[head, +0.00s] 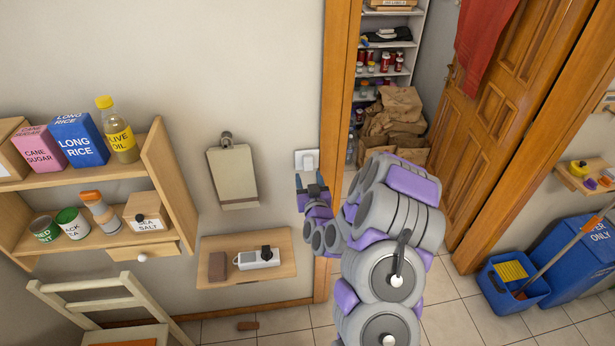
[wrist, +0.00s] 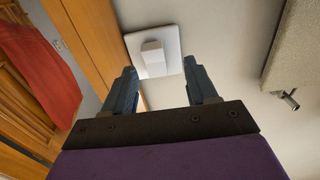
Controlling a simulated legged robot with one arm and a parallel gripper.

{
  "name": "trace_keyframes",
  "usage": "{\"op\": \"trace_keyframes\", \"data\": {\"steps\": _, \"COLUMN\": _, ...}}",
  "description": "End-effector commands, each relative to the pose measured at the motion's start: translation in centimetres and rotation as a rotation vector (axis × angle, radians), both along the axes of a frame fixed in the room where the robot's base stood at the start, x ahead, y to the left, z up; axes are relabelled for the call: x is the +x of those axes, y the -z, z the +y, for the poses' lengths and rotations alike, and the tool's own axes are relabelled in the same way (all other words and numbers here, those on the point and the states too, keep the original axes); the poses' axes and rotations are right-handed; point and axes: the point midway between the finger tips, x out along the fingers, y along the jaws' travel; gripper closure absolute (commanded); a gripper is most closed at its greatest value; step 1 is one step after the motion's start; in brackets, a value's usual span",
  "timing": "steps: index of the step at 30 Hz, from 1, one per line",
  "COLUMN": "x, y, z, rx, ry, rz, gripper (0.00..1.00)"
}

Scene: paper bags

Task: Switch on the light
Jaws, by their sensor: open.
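The light switch (head: 307,160) is a white square plate on the wall, just left of the wooden door frame. In the wrist view the switch plate (wrist: 155,50) shows a raised white rocker in its middle. My gripper (head: 311,180) is just below the switch in the head view, with its fingers pointing up at it. In the wrist view my gripper (wrist: 160,82) is open and empty, and the rocker shows between and beyond the two dark fingertips. I cannot tell whether a fingertip touches the plate.
A clipboard (head: 233,175) hangs left of the switch. A small wall shelf (head: 275,272) holds a block and a white device. The wooden door frame (head: 338,100) is close on the right. Beyond it are paper bags (head: 393,112) and an open wooden door (head: 500,90).

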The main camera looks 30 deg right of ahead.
Motion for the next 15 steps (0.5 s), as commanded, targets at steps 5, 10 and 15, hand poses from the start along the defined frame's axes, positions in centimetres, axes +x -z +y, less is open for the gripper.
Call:
{"op": "trace_keyframes", "data": {"steps": 5, "x": 2.0, "y": -0.1, "z": -0.8, "rx": 0.001, "ry": 0.001, "rz": -0.003, "gripper": 0.43}}
{"op": "trace_keyframes", "data": {"steps": 10, "x": 2.9, "y": 0.0, "z": -1.0, "rx": 0.0, "ry": 0.001, "rz": -0.001, "gripper": 0.43}}
{"op": "trace_keyframes", "data": {"steps": 15, "x": 3.2, "y": -0.1, "z": -0.9, "rx": -0.002, "ry": 0.001, "rz": 0.0, "gripper": 0.43}}
